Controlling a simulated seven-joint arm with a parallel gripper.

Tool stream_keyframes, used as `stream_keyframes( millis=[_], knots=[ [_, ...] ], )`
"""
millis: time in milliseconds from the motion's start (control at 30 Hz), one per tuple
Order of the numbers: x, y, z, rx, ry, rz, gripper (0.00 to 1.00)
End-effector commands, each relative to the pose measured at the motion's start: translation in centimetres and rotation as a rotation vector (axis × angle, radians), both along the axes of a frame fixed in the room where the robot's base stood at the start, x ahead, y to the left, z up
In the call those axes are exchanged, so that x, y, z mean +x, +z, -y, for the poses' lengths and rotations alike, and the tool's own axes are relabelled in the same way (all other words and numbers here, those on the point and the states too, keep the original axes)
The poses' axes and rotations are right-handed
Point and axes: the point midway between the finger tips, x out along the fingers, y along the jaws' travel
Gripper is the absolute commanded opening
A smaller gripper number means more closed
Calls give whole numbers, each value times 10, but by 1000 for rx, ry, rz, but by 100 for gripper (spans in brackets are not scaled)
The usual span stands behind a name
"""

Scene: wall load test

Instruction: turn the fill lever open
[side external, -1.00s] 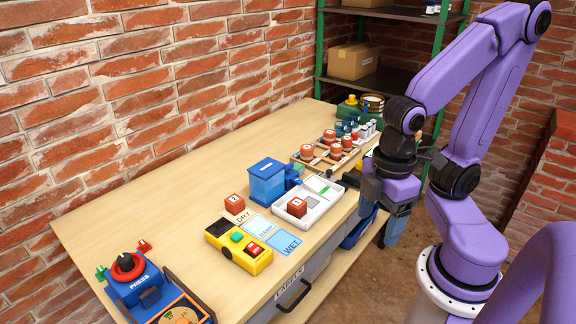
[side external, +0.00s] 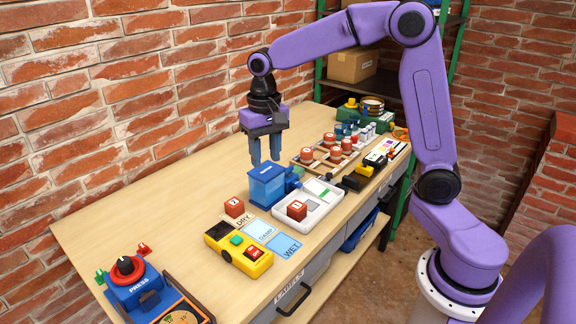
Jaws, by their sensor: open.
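My gripper (side external: 265,160) is open and empty, pointing down above the blue box-shaped tank (side external: 266,188). Its two blue fingers are apart, with their tips close over or behind the top of the tank; the exact gap cannot be told. A blue part (side external: 293,180) sticks out at the tank's right side. I cannot tell for sure which part is the fill lever or how it is turned.
A white tray (side external: 284,213) holding a red numbered cube (side external: 297,210) stands right of the tank. Another red cube (side external: 234,207), a yellow device (side external: 238,249) and a blue press (side external: 133,285) are nearer the front. The table's back left is clear.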

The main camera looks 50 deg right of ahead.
Motion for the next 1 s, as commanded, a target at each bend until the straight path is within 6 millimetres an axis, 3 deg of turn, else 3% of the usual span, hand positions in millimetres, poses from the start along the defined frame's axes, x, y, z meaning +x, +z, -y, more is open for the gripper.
stream_keyframes(
  millis=[33,200,433,600,700,833,1000],
  knots=[
    [20,-2,13,0,-95,-2,40],
    [73,-7,62,0,-407,-7,40],
    [122,-21,149,1,-826,-12,40],
    [138,-31,209,3,-1086,-14,40],
    [141,-36,234,3,-1188,-14,40],
    [141,-39,250,3,-1255,-15,40],
    [141,-49,253,3,-1268,-17,40]
  ],
)
